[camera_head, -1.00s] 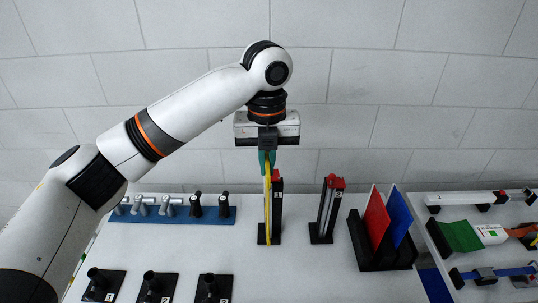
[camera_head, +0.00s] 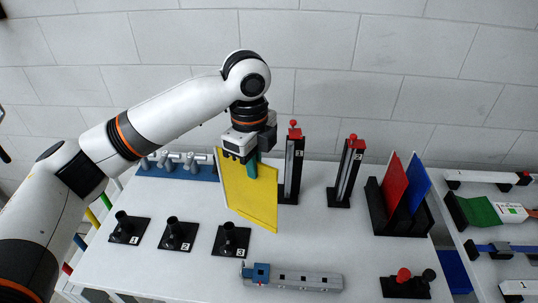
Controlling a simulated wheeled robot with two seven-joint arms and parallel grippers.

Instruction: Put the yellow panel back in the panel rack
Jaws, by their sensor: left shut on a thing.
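The yellow panel (camera_head: 250,198) hangs upright below my left gripper (camera_head: 252,165), which is shut on its top edge. The black panel rack (camera_head: 402,226) stands at the right of the table. It holds a red panel (camera_head: 392,186) and a blue panel (camera_head: 417,187), both tilted. Part of the rack's slots is hidden by these panels. My right gripper does not show.
Two black stands with red tops (camera_head: 291,165) (camera_head: 348,172) stand between the panel and the rack. Several black posts (camera_head: 175,234) are at the front left, a grey bar (camera_head: 298,279) at the front. A second table adjoins at right.

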